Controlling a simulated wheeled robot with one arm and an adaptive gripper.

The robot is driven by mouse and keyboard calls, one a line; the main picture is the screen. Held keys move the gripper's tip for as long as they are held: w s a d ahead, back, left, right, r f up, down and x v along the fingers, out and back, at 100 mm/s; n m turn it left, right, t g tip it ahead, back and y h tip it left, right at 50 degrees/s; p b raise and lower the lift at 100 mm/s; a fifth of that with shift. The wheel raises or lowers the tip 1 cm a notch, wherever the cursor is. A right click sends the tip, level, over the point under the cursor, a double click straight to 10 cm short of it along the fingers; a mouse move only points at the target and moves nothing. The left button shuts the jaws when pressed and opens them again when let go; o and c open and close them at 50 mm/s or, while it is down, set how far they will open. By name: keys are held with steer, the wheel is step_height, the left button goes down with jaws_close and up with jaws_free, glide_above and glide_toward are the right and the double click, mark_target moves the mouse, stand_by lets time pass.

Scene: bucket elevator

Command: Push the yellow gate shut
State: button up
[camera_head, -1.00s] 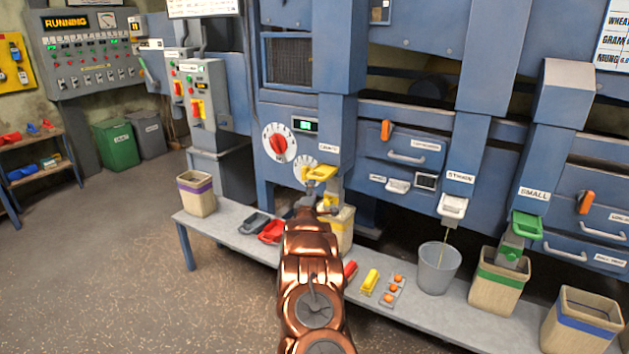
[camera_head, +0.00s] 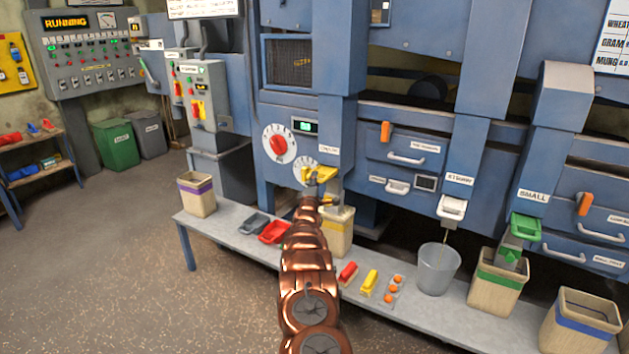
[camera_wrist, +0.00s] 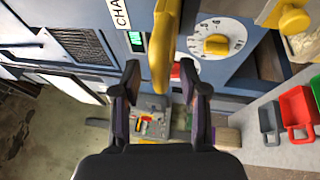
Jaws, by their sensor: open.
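The yellow gate (camera_head: 322,174) sits on the front of the blue machine, below a label and beside a small white dial. Its yellow handle (camera_wrist: 162,40) hangs large in the upper middle of the wrist view. My gripper (camera_wrist: 160,70) is open, with one finger on each side of the handle's lower end. I cannot tell whether a finger touches it. In the head view my copper arm reaches up to the gate, and its end hides part of the gate's underside. A bin with a yellow band (camera_head: 338,238) stands below, partly behind my arm.
A grey bench (camera_head: 222,229) runs below the machine. It carries a purple-banded bin (camera_head: 197,194), red and grey scoops, a metal bucket (camera_head: 438,269) and a green-banded bin (camera_head: 496,282).

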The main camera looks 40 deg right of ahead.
steer(key=shift+w+d+r, duration=0.15)
steer(key=shift+w+d, duration=0.2)
steer(key=shift+w, duration=0.15)
steer(key=shift+d, duration=0.1)
jaws_close()
stand_by(0.3)
stand_by(0.4)
